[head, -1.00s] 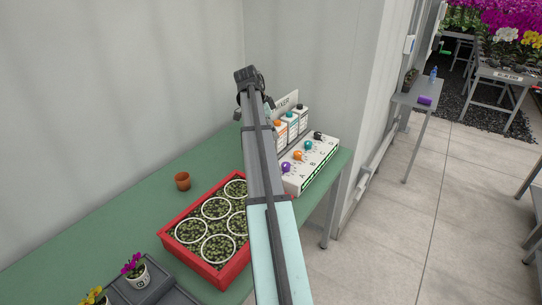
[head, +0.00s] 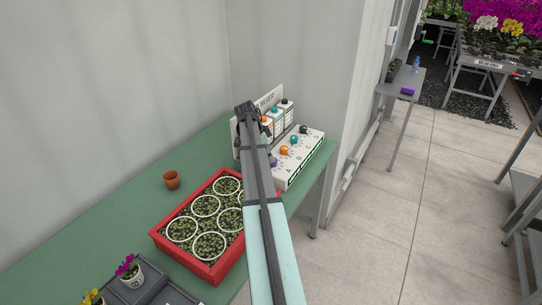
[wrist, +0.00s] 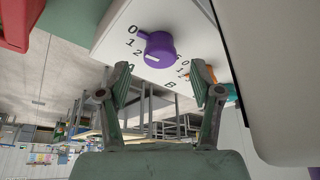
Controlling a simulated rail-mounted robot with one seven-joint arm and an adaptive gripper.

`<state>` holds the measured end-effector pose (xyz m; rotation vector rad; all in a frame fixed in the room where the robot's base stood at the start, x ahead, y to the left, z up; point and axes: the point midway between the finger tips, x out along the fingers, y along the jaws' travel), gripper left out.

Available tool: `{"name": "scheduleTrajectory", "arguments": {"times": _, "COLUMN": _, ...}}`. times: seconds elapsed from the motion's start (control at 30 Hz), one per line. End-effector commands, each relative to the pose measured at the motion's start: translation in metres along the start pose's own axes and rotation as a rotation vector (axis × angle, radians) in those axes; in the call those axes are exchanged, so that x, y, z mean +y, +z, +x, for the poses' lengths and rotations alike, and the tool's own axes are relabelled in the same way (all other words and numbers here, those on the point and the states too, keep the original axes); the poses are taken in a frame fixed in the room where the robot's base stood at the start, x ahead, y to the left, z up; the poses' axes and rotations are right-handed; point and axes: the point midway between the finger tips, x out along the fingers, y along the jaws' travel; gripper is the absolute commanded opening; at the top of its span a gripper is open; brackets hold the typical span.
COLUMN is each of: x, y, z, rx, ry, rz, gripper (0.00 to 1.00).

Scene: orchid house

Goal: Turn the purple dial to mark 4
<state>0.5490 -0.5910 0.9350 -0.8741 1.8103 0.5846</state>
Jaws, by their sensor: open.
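The purple dial (wrist: 160,50) sits on a white panel (wrist: 112,32) in the wrist view. Marks 0, 1 and 2 show beside it, and its purple nub lies close to 0. In the head view the purple dial (head: 273,162) is partly hidden by my arm, at the near end of the white panel (head: 311,154). My gripper (wrist: 162,84) is open and empty. Its fingertips are on either side of the dial in the picture, apart from it. In the head view the fingers are hidden.
An orange dial (head: 285,150), a teal dial (head: 294,139) and a black dial (head: 303,129) follow along the panel. Bottles (head: 287,113) stand behind them. A red tray (head: 214,268) with several white rings and a small terracotta pot (head: 171,180) are on the green bench (head: 120,225).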

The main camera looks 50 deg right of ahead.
Motion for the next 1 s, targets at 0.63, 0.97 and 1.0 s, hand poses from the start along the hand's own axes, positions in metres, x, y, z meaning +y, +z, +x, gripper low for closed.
{"name": "scheduleTrajectory", "arguments": {"times": 0.63, "x": 0.0, "y": 0.0, "z": 0.027, "rx": 0.0, "ry": 0.0, "rz": 0.0, "gripper": 0.51}}
{"name": "scheduleTrajectory", "arguments": {"times": 0.97, "x": 0.0, "y": 0.0, "z": 0.027, "rx": 0.0, "ry": 0.0, "rz": -0.002, "gripper": 0.06}}
{"name": "scheduleTrajectory", "arguments": {"times": 1.0, "x": 0.0, "y": 0.0, "z": 0.028, "rx": 0.0, "ry": -0.001, "rz": -0.004, "gripper": 0.06}}
